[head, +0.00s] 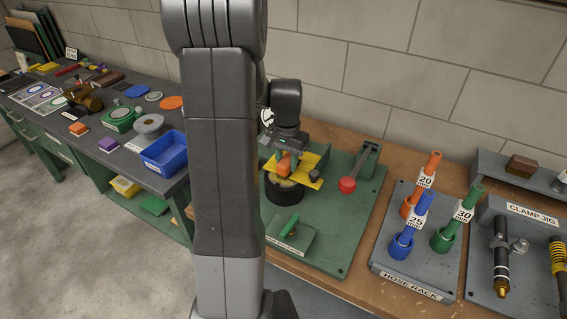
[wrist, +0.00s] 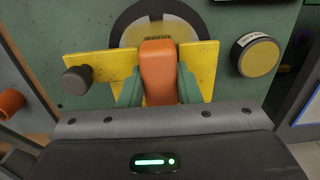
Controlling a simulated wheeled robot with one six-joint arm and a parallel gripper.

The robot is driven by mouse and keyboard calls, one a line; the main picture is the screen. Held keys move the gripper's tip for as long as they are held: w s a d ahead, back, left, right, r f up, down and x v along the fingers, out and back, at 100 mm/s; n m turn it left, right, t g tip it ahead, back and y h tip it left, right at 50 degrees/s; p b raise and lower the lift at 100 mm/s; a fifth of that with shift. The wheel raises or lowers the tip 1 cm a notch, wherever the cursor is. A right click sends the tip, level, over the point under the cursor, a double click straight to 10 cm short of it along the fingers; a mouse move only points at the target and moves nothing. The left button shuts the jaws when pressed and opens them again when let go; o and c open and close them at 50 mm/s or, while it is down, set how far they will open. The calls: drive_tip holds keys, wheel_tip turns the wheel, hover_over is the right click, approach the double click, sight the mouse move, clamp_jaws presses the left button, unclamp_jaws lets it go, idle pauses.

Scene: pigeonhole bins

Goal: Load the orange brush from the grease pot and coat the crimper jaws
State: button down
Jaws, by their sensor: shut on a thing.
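My gripper (wrist: 158,88) is shut on the orange brush (wrist: 159,72), with a green finger on each side of its handle. The brush also shows in the head view (head: 284,166), just above the dark grease pot (head: 284,191). In the wrist view the pot's black rim and pale inside (wrist: 130,25) lie beyond the brush tip. I cannot tell whether the bristles touch the grease. A yellow plate (wrist: 100,70) with a dark knob lies across the pot's near side in that view. I cannot make out the crimper jaws for sure.
A red-knobbed lever (head: 347,185) stands on the green board (head: 345,245), right of the pot. A labelled green block (head: 290,240) is in front. The hose rack (head: 405,270) stands farther right. A blue bin (head: 165,153) sits on the left bench.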

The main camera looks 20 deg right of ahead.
drive_tip(key=shift+s+a+r, duration=0.1)
drive_tip(key=shift+s+a, duration=0.7)
drive_tip(key=shift+a, duration=0.2)
drive_tip(key=shift+w+d, duration=0.95)
drive_tip(key=shift+d, duration=0.15)
drive_tip(key=shift+r+p, duration=0.8)
drive_tip(key=shift+r, duration=0.15)
